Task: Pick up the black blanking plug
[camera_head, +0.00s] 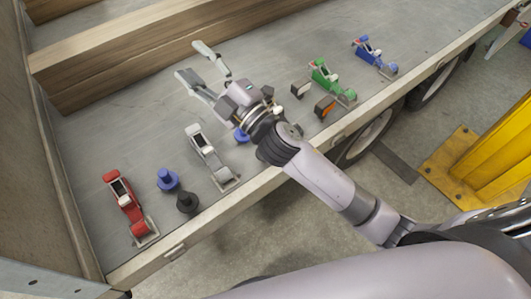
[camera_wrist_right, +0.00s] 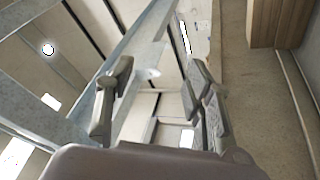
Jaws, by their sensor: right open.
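The black blanking plug (camera_head: 187,202) stands on the trailer bed near its front edge, between the red clamp and the grey clamp. A blue plug (camera_head: 168,180) stands just behind it. My right gripper (camera_head: 204,63) is open and empty over the bed, well behind and to the right of the black plug, with its fingers toward the wooden beam. In the right wrist view the open fingers (camera_wrist_right: 158,98) show with nothing between them, and the black plug is not seen there. My left gripper is not in view.
A red clamp (camera_head: 126,207), grey clamp (camera_head: 209,155), green clamp (camera_head: 330,80) and blue clamp (camera_head: 374,54) line the bed's front edge. Another blue plug (camera_head: 240,135) is partly hidden by my right arm. A wooden beam (camera_head: 130,62) lies behind; a yellow post (camera_head: 497,150) stands right.

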